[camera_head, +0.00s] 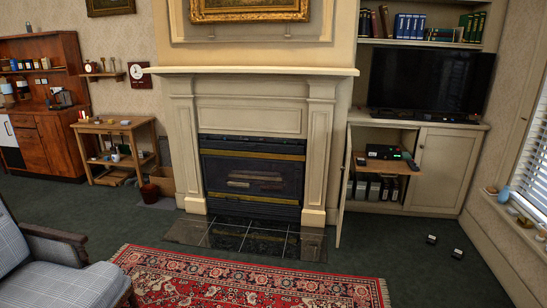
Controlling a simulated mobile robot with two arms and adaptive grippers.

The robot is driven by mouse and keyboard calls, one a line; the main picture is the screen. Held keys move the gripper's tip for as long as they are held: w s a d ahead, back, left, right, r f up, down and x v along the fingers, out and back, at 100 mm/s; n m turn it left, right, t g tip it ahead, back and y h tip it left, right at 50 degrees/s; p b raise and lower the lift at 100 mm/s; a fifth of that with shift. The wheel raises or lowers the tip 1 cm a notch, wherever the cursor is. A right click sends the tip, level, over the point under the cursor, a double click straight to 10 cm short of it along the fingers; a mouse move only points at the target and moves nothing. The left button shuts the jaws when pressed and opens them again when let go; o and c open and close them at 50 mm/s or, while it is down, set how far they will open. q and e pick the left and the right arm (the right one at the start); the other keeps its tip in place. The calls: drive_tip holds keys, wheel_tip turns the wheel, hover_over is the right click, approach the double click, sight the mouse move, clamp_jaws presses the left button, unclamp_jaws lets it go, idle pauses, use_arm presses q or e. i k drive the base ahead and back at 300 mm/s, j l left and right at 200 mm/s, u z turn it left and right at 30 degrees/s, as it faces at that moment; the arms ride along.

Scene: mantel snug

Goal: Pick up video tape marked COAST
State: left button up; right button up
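Several dark upright cases that look like video tapes (374,189) stand on the lower shelf of the open cabinet, right of the fireplace. Two small black items (431,239) and (457,253) lie on the carpet in front of the cabinet. They may be tapes, but they are too small to tell. No marking such as COAST is readable on any of them. Neither of my grippers is in the view.
The open cabinet door (344,190) juts out towards the room. A pull-out shelf (388,166) holds dark devices. A television (428,80) stands above. A red rug (245,280) and an armchair (50,255) are in front. Green carpet right of the rug is mostly clear.

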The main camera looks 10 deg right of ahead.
sight(431, 240)
drive_tip(key=i+l+z, duration=0.25)
drive_tip(key=i+z, duration=0.6)
drive_tip(key=i, duration=0.15)
drive_tip(key=i+j+z, duration=0.1)
drive_tip(key=i+z, duration=0.3)
drive_tip(key=i+j+z, duration=0.4)
drive_tip(key=i, duration=0.2)
drive_tip(key=i+l, duration=0.05)
drive_tip(key=l, duration=0.05)
